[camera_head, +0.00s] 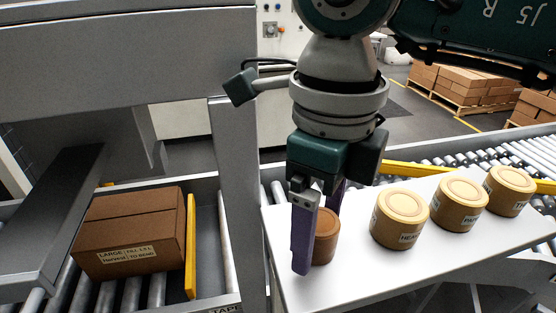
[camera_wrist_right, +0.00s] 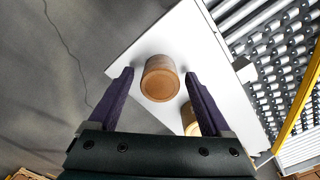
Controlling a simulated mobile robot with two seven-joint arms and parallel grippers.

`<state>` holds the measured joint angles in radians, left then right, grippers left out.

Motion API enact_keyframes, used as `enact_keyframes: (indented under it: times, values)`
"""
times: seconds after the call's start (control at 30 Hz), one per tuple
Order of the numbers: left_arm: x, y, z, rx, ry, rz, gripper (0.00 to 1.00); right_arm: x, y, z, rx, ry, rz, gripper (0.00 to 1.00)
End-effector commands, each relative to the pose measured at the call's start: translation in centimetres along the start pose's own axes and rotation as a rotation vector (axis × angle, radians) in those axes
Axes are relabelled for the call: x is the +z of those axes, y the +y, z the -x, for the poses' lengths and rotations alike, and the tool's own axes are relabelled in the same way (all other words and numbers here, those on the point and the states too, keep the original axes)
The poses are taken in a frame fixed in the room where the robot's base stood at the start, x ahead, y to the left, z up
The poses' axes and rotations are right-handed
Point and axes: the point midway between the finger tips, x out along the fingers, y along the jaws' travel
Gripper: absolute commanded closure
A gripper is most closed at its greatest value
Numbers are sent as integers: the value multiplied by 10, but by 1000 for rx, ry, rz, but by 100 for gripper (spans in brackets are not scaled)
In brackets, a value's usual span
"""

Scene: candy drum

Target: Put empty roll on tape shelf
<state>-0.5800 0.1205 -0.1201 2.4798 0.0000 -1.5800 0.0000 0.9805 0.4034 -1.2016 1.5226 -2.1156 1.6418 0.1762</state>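A plain darker brown roll (camera_head: 324,238) stands upright near the left end of a white shelf (camera_head: 350,275). My right gripper (camera_head: 317,240) points down at it, with one purple finger in front of it and the other behind. In the right wrist view the brown roll (camera_wrist_right: 160,80) shows between the spread fingers of the right gripper (camera_wrist_right: 159,73), with a gap on each side. The gripper is open and holds nothing. My left gripper is not in view.
Three paler labelled rolls, at left (camera_head: 398,220), middle (camera_head: 459,205) and right (camera_head: 510,191), stand along the shelf. A brown carton (camera_head: 130,235) lies on rollers at left beside a yellow bar (camera_head: 191,245). A grey post (camera_head: 238,180) stands left of the shelf. A roller conveyor (camera_head: 440,165) runs behind.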

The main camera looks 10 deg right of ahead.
Motion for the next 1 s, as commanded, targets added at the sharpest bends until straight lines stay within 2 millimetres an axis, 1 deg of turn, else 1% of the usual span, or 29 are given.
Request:
enact_keyframes:
  times: [0.2,0.3,0.37,0.47,0.7,0.8,0.9,1.0]
  values:
    - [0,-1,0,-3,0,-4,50,0,0,0,0,0,0,17]
    - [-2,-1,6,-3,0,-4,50,0,0,6,0,0,0,17]
    - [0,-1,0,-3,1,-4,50,1,-1,8,-2,-4,0,17]
    - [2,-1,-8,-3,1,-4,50,1,-1,25,-4,-5,2,17]
    - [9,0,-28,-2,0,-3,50,1,-1,80,-5,-7,1,17]
    - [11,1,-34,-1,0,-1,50,1,-1,99,-5,-4,1,17]
    - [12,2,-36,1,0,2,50,1,-1,113,-2,-3,-1,17]
    - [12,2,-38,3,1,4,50,0,0,120,-2,-1,-1,17]
